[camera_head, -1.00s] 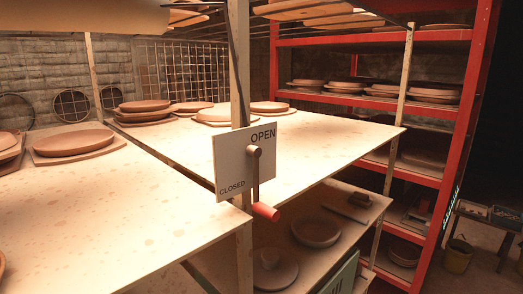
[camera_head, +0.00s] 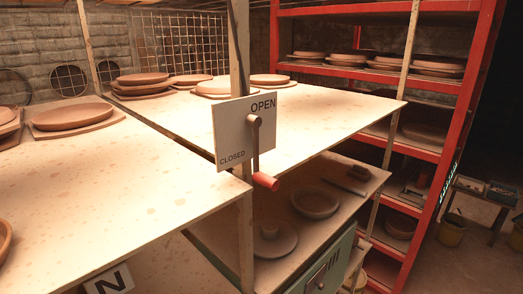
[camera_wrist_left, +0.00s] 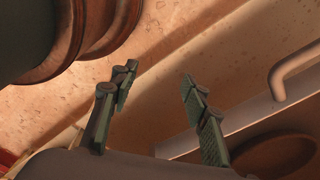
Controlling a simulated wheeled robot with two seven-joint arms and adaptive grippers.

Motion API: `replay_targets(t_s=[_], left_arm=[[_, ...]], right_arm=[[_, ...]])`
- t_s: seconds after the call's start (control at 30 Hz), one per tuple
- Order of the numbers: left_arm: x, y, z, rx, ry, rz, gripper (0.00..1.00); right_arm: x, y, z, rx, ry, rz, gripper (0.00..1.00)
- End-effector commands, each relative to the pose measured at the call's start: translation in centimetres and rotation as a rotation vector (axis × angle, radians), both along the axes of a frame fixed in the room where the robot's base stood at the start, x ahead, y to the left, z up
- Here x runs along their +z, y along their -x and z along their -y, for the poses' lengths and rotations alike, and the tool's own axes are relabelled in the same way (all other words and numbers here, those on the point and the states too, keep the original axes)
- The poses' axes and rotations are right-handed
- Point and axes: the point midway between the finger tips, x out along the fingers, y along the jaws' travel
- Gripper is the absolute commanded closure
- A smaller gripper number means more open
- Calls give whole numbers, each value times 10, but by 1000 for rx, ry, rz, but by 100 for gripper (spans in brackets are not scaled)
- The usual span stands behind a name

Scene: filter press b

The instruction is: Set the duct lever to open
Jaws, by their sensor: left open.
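The duct lever (camera_head: 256,150) hangs from a round pivot on a white plate (camera_head: 230,143) fixed to a wooden post in the head view. The plate reads OPEN at upper right and CLOSED at lower left. The lever arm points nearly straight down and its red handle (camera_head: 265,181) sticks out at the bottom. My left gripper (camera_wrist_left: 158,78) shows only in the left wrist view. Its two dark green fingers are apart, with nothing between them. The lever cannot be made out in that view. My right gripper is in neither view.
Pale tabletops (camera_head: 120,180) with clay dishes lie on both sides of the post (camera_head: 243,225). A lower shelf holds a bowl (camera_head: 315,203). A red rack (camera_head: 452,130) stands at right. A white sign with an N (camera_head: 108,280) is at lower left.

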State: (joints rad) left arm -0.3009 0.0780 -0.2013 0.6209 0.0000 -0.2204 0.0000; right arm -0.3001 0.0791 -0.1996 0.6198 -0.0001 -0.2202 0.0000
Motion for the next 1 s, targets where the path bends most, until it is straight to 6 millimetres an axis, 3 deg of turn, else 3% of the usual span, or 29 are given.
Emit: replay_targets(t_s=[0.27, 0.37, 0.57, 0.77, 1.0], left_arm=[[0, -1, -2, 1, -2, 1, 58], [0, -1, -2, 1, -2, 1, 58], [-16, 0, -3, 1, -4, 1, 58], [-63, 0, -4, 1, -4, 0, 58], [-142, 3, -3, 0, -4, -5, 60]], right_arm=[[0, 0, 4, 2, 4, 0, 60], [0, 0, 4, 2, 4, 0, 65], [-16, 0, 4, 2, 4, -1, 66], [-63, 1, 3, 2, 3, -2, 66], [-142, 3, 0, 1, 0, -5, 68]])
